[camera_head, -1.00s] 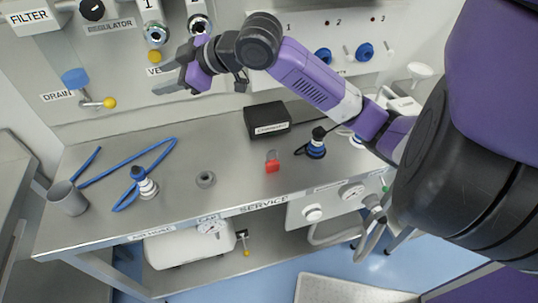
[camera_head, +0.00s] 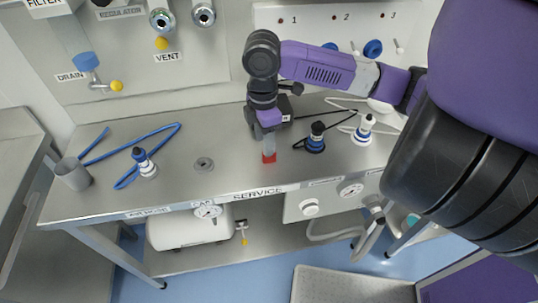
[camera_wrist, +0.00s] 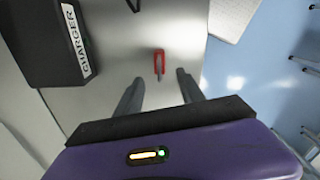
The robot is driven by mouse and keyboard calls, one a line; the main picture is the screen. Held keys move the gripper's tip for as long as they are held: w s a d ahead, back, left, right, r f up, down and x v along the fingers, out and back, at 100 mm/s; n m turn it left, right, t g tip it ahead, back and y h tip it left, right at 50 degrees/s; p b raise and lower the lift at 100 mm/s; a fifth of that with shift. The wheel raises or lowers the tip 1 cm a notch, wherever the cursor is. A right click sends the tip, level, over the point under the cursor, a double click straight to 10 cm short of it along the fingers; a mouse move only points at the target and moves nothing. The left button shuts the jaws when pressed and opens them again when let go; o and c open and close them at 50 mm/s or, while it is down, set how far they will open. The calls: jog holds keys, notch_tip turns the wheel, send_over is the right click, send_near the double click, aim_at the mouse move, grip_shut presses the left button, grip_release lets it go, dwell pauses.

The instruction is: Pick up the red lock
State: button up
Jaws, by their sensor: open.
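The red lock (camera_wrist: 159,60) lies on the steel bench top in the wrist view, with its grey shackle toward my gripper. It sits just beyond the fingertips, between their lines and a little right of centre. In the head view the red lock (camera_head: 269,157) shows only partly, below my gripper (camera_head: 268,146), whose fingers hide the rest. My gripper also shows in the wrist view (camera_wrist: 158,78), with its two fingers spread apart and nothing between them. It points down above the bench, apart from the lock as far as the wrist view shows.
A black charger box (camera_wrist: 45,40) stands left of the lock in the wrist view. A blue-and-black fitting (camera_head: 315,138) with a black cord stands right of my gripper. A grey ring (camera_head: 204,164) lies to the left. The bench's front edge (camera_head: 240,190) is close to the lock.

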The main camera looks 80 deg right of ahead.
jog(key=shift+f+p, duration=0.55)
jog(key=shift+f, duration=2.05)
grip_shut()
